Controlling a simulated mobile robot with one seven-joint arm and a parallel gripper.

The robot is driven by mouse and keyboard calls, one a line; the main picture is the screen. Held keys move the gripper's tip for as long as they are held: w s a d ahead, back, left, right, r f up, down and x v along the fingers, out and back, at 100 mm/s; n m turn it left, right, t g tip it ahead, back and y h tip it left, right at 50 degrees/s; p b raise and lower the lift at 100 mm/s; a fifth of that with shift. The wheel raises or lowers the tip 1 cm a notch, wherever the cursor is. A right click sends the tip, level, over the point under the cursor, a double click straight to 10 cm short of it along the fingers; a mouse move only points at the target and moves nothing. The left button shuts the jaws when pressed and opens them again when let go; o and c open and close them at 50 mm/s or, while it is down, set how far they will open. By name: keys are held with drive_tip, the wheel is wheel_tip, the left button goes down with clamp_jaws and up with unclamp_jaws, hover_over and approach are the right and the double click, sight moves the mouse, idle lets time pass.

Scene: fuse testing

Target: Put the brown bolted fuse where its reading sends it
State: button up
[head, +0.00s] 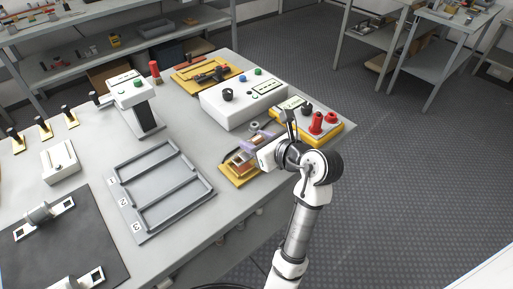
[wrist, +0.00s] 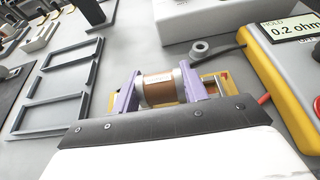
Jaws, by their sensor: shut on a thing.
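The brown bolted fuse (wrist: 158,88) is between the purple fingers of my gripper (wrist: 160,92) in the wrist view. In the head view my gripper (head: 252,153) is over a yellow base (head: 238,181) near the table's right edge, and the fuse is partly hidden there. I cannot tell whether the fuse touches the base. The yellow meter (head: 333,135) stands just to the right. Its display (wrist: 292,30) in the wrist view shows HOLD and 0.2 ohm. A grey tray (head: 147,237) with places marked 1, 2 and 3 lies to the left.
A white box with knobs (head: 243,104) stands behind my gripper. A grey ring-shaped piece (wrist: 200,48) lies near the meter. A device on a black post (head: 147,118) stands behind the tray. Silver fuses (head: 43,213) lie on a dark mat (head: 60,245) at left. Bare table separates tray and gripper.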

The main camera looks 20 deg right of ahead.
sight(257, 138)
drive_tip(key=shift+r+p, duration=2.95)
drive_tip(key=shift+r, duration=1.1)
drive_tip(key=shift+s+f, duration=0.1)
